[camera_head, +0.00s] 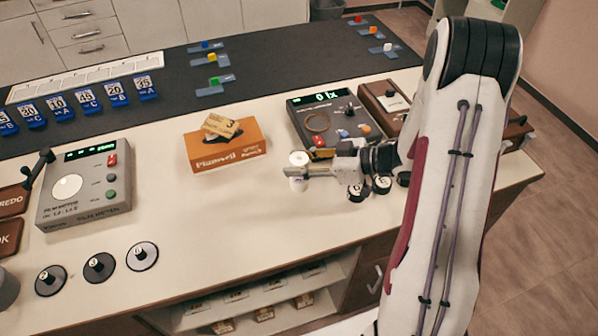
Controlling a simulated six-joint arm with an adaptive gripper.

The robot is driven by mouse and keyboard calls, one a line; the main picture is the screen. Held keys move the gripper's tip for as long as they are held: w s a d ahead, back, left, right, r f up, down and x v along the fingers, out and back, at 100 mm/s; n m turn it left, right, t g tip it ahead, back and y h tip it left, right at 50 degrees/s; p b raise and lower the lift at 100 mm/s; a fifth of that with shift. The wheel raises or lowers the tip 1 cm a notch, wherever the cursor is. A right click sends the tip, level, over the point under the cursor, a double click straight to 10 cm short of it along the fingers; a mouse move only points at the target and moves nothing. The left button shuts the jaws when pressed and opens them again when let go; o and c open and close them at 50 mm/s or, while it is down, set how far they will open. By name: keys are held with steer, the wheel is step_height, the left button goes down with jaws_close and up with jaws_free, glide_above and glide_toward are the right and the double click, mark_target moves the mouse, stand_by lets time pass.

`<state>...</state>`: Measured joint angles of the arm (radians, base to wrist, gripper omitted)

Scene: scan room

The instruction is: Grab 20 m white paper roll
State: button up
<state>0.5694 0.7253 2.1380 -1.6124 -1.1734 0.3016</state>
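A small white roll-like cylinder (299,159) stands on the pale counter in the middle of the view, right of the orange box. No length marking is readable on it. My gripper (302,172) reaches in from the right, roughly level, with its fingers at the cylinder's middle. The fingers cover part of it, so its top and lower end show above and below. I cannot tell whether the fingers press on it or are only around it.
An orange box (226,148) carries a small tan item (222,126). Behind my gripper is a dark console (329,112) with a display. Black knobs (358,192) sit under my wrist. A grey device (84,184) and numbered discs (99,267) are left. The counter's front middle is clear.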

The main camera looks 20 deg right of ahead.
steer(key=shift+r, duration=0.15)
steer(key=shift+r, duration=4.9)
